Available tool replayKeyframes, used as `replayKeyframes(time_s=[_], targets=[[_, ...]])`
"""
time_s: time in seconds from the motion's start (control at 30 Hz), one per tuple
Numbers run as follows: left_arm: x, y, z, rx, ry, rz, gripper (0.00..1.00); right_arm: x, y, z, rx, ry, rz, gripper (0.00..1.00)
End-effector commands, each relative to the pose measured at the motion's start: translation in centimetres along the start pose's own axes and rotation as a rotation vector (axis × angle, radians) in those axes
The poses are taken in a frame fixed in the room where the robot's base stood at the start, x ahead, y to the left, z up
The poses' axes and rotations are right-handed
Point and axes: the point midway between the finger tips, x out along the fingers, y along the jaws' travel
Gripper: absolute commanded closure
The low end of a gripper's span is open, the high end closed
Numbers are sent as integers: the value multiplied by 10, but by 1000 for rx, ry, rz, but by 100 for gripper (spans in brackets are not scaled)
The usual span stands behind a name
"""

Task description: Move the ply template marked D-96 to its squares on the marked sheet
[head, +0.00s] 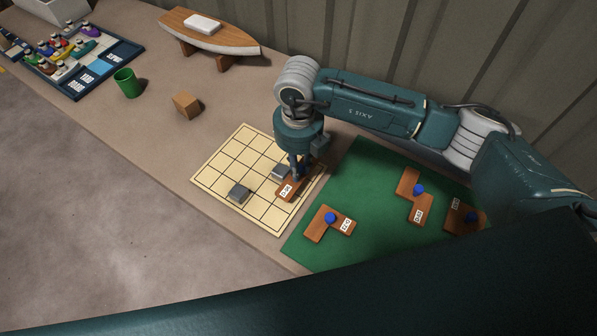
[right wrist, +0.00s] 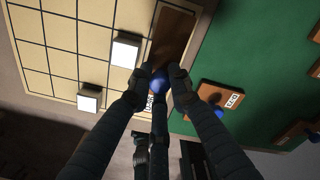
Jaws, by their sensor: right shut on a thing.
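The marked sheet (head: 222,165) is a pale board with a dark square grid; two grey blocks (head: 239,193) (head: 281,171) sit on it. My right gripper (head: 298,174) is shut on the blue knob (right wrist: 151,87) of a brown ply template (head: 291,188) with a white label, too small to read surely. The held template is over the sheet's right-hand squares, beside one grey block. I cannot tell whether it touches the sheet. The right wrist view shows it too (right wrist: 173,36), partly hidden by the fingers. My left gripper is not in view.
A green mat (head: 366,165) right of the sheet bears three other knobbed templates (head: 314,224) (head: 407,188) (head: 455,222). A wooden cube (head: 187,104), green cup (head: 126,83), boat model (head: 210,35) and tray of coloured items (head: 128,57) stand farther left. The bench's front edge runs close to the sheet.

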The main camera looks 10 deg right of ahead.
Motion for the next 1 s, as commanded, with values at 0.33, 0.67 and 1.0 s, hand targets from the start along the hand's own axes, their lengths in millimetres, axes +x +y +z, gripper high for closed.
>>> replayKeyframes(time_s=[0.33, 0.67, 1.0], targets=[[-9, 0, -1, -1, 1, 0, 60, 38, 0, -1, -1, 1, 0, 100], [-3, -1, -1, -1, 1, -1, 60, 43, 0, -1, -1, 1, -1, 100], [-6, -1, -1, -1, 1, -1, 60, 41, 0, -1, 0, 1, -1, 74]])
